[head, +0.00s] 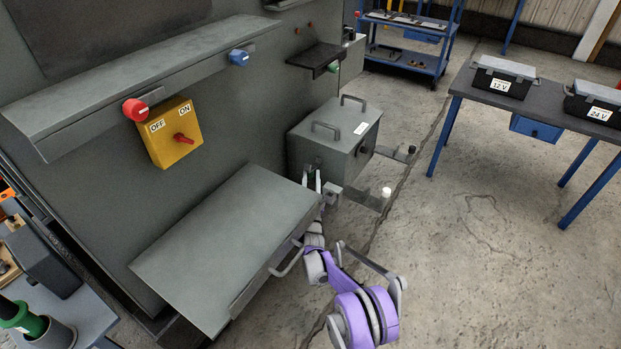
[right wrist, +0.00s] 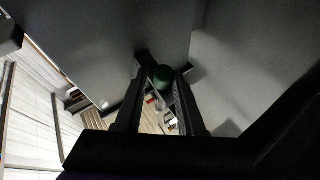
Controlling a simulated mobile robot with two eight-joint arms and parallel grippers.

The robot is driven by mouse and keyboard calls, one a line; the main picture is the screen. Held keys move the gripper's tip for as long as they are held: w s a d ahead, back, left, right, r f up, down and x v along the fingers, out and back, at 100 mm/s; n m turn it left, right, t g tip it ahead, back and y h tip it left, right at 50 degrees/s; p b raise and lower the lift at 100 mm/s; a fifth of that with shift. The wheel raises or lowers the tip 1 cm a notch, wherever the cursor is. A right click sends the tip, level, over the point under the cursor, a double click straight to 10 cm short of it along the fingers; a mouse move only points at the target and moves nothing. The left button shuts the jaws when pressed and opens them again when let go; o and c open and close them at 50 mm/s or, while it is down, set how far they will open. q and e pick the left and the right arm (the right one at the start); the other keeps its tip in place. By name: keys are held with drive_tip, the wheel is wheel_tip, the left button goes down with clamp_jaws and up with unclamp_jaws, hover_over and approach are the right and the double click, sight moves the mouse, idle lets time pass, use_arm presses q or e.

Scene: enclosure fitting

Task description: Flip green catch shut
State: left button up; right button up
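The green catch (head: 333,66) is a small green knob at the front edge of a dark narrow shelf (head: 316,57) on the grey cabinet. My right gripper (head: 311,178) is well below it in the head view, beside the left face of a grey box with handles. Its two fingers stand apart with nothing between them. In the right wrist view, a round green knob (right wrist: 163,77) shows between the fingertips of the right gripper (right wrist: 160,85); whether they touch it cannot be told. My left gripper is not in view.
The grey box (head: 334,138) and a projecting grey panel (head: 215,245) with a handle flank my right arm. A red knob (head: 136,109), a yellow switch box (head: 174,133) and a blue knob (head: 239,57) are further left.

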drive_tip(key=shift+a, duration=0.2)
clamp_jaws()
